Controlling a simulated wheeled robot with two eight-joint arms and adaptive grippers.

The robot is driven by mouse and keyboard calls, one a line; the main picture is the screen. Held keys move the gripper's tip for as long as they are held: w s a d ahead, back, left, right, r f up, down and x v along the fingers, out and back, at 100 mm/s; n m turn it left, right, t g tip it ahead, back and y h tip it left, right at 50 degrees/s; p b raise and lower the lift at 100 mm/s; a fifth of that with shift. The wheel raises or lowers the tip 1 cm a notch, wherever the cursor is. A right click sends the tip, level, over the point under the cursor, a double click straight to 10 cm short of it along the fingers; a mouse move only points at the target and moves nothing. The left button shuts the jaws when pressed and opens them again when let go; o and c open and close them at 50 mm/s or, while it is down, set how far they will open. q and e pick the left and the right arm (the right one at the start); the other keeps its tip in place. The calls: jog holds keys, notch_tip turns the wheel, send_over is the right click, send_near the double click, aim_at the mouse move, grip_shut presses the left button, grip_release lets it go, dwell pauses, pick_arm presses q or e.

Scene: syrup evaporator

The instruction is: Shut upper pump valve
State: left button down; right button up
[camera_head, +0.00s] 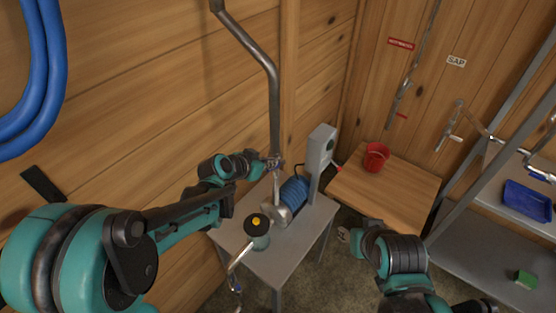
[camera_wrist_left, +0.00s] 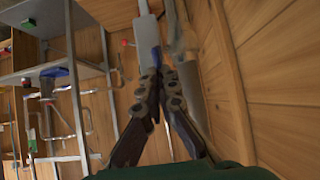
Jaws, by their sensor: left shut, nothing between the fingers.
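The pump, with a blue ribbed motor (camera_head: 292,193) and a metal pump head (camera_head: 276,213), sits on a small grey table (camera_head: 312,232). A grey pipe (camera_head: 274,110) comes down the wooden wall to the pump. My left gripper (camera_head: 272,163) is at the lower part of this pipe, just above the pump; whether it touches is unclear. The upper valve's handle cannot be made out behind the gripper. In the left wrist view my left gripper (camera_wrist_left: 161,72) is shut and empty, with the pipe (camera_wrist_left: 183,40) beside it. My right arm shows at lower right, but its gripper does not.
A black-topped canister with a yellow spot (camera_head: 257,230) stands on the table's near side. A grey control box (camera_head: 321,155) rises behind the motor. A red bucket (camera_head: 376,156) sits on a wooden top (camera_head: 400,195). Metal shelving (camera_head: 480,262) stands at right.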

pick_arm(q)
jog(key=b, duration=0.1)
jog(key=f+t+b, duration=0.1)
jog(key=s+f+h+b, duration=0.1)
jog(key=shift+a+f, duration=0.1)
jog(key=shift+a, duration=0.25)
jog(key=shift+s+a+f+b, duration=0.15)
jog(key=shift+s+f+b, duration=0.1)
jog(key=shift+f+b, duration=0.55)
pick_arm(e)
notch_tip(320, 180, down, 6)
pick_arm(q)
jog(key=shift+s, duration=0.15)
pick_arm(e)
jog(key=shift+f, duration=0.2)
pick_arm(q)
jog(key=shift+r, duration=0.15)
pick_arm(e)
jog(key=shift+r, duration=0.1)
